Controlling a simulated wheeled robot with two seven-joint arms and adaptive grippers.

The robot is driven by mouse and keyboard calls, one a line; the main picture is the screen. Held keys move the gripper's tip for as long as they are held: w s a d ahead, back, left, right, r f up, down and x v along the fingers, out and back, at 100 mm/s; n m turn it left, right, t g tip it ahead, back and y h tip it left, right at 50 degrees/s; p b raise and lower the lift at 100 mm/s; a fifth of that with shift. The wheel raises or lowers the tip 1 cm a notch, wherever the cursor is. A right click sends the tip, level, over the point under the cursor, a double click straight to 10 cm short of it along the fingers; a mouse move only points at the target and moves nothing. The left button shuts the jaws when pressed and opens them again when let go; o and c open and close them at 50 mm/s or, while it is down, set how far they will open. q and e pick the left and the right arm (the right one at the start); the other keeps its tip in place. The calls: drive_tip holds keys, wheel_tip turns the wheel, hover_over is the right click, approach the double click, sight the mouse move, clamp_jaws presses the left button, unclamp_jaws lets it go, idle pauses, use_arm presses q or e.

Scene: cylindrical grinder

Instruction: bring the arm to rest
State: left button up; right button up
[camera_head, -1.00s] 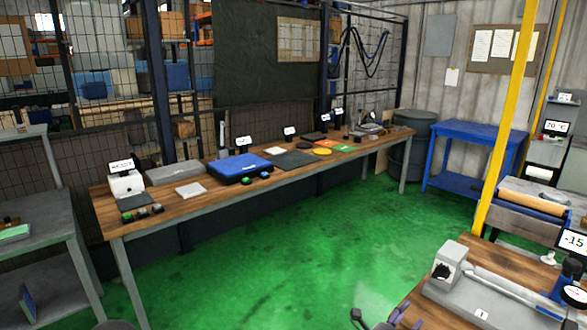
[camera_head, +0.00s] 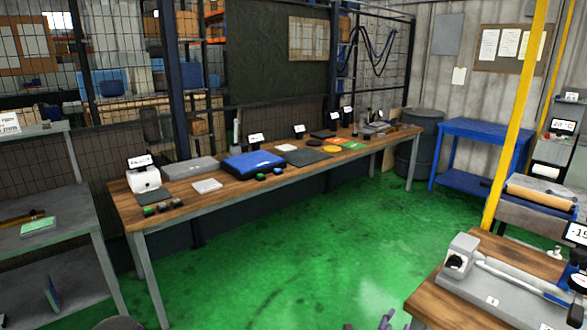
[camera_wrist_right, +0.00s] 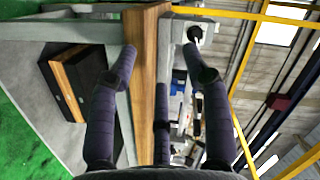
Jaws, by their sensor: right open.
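My right gripper (camera_head: 370,323) shows only by its dark fingertips at the bottom edge of the head view, left of the front corner of a wooden workbench (camera_head: 425,305). In the right wrist view the right gripper (camera_wrist_right: 163,50) has its dark fingers spread wide apart, with nothing held between them. A wooden table edge (camera_wrist_right: 150,85) lies behind the fingers in that view. The rest of the right arm is out of the head view. My left gripper is not in view.
A long wooden table (camera_head: 235,185) holds a blue case (camera_head: 253,162), a grey case and small tools. A grey fixture (camera_head: 510,290) stands on the right workbench. A yellow post (camera_head: 512,120) rises behind it. The green floor (camera_head: 290,255) between the tables is clear.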

drive_tip(key=s+a+f+n+g+y+p, duration=0.1)
drive_tip(key=s+a+f+n+g+y, duration=0.25)
drive_tip(key=f, duration=0.55)
drive_tip(key=s+a+f+n+y+p, duration=0.1)
drive_tip(key=s+a+f+n+y, duration=0.1)
drive_tip(key=a+f+n+y, duration=0.5)
drive_tip(key=s+a+f+n+g+y, duration=0.1)
drive_tip(key=s+a+f+n+g, duration=0.1)
drive_tip(key=s, duration=0.5)
drive_tip(key=s+a+f+n+g+y+p, duration=0.1)
drive_tip(key=s+f+g, duration=0.3)
drive_tip(key=s, duration=0.4)
drive_tip(key=s+a+f+n+g+y+p, duration=0.1)
drive_tip(key=s+a+f+n+g, duration=0.2)
drive_tip(key=s, duration=0.5)
drive_tip(key=shift+a+f, duration=0.5)
drive_tip(key=shift+y, duration=0.25)
drive_tip(key=shift+c, duration=0.3)
